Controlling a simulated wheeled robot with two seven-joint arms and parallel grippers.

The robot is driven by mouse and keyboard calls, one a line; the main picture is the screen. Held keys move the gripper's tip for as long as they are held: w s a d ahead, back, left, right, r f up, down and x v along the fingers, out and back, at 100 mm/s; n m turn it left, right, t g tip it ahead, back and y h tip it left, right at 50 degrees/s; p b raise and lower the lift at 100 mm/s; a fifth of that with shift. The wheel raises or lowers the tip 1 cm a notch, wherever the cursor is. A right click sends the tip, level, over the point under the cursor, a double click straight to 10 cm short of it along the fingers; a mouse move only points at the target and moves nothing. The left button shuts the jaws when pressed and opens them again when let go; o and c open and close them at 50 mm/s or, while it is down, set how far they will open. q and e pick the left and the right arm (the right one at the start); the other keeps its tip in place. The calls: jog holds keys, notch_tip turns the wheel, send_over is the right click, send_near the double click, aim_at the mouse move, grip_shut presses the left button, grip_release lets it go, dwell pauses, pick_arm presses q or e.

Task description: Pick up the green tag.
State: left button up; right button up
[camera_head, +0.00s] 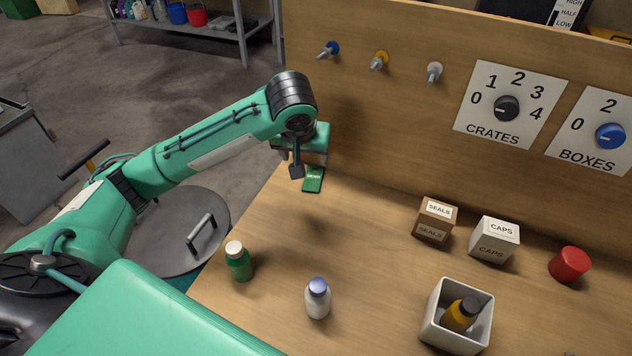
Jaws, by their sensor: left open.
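The green tag (313,181) is a small flat piece with pale lettering on its upper part. It lies at the back left of the wooden table, near the foot of the upright board. My left gripper (309,171) is above the tag, pointing down, with its jaws open. One dark finger hangs just left of the tag and its upper edge is partly covered by the gripper. I cannot tell whether the fingers touch it. My right gripper is not in view.
A green bottle (239,262) and a white bottle (317,298) stand on the front left of the table (370,250). A SEALS box (435,220), a CAPS box (494,240), a red cylinder (569,265) and a white bin (440,337) holding a bottle stand right.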

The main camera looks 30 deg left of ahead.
pick_arm(q)
send_near(313, 179)
jog(key=shift+a+f, duration=0.2)
jog(key=shift+f, duration=0.3)
jog(key=shift+a+f, duration=0.2)
jog(key=shift+f, duration=0.35)
jog(key=x, duration=0.5)
jog(key=shift+w+d+r+b, duration=0.1)
jog(key=shift+w+d+b, duration=0.15)
jog(key=shift+w+b, duration=0.1)
jog(key=c, duration=1.1)
jog(key=shift+c, duration=0.2)
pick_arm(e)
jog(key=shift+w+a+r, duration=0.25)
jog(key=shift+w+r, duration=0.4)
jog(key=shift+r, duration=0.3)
